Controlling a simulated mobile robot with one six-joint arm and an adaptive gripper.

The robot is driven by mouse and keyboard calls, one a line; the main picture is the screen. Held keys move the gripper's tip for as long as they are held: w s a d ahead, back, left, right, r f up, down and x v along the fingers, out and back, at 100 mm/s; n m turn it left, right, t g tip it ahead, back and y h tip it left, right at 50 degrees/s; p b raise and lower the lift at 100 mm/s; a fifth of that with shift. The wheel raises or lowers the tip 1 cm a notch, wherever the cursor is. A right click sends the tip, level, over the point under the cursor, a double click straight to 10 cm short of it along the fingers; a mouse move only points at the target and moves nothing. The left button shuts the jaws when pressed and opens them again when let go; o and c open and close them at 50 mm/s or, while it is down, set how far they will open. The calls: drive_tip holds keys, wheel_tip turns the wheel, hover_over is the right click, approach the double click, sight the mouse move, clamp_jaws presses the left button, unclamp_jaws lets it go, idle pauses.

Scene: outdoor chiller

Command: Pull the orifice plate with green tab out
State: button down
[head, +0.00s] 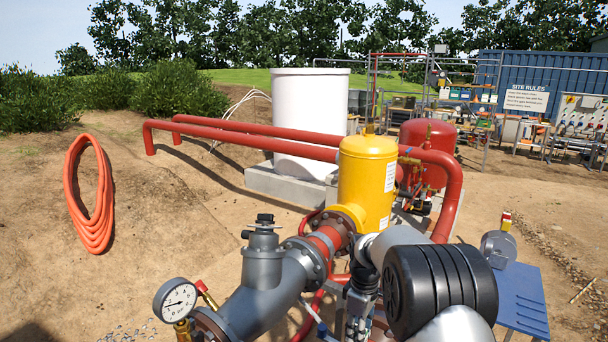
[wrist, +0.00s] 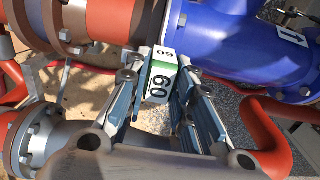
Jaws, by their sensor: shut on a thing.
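The tab of the orifice plate (wrist: 160,75) shows in the wrist view as a small block with white faces marked 60 and a green side. It stands at the joint between a brown flange (wrist: 68,25) on a red pipe and a blue flanged pipe (wrist: 235,45). My gripper (wrist: 158,84) is closed on this tab, with one finger on each side of it. The plate's disc is hidden between the flanges. In the head view my arm covers the fingertips, and I cannot make out the tab there.
A pressure gauge (head: 175,299) and a grey pipe elbow (head: 262,290) stand left of my arm. A yellow vessel (head: 367,180) rises behind it. A blue table (head: 525,300) is at the right. Red pipes run close around my gripper.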

drive_tip(key=shift+r+p, duration=1.15)
drive_tip(key=shift+r, duration=0.9)
drive_tip(key=c, duration=1.9)
unclamp_jaws()
clamp_jaws()
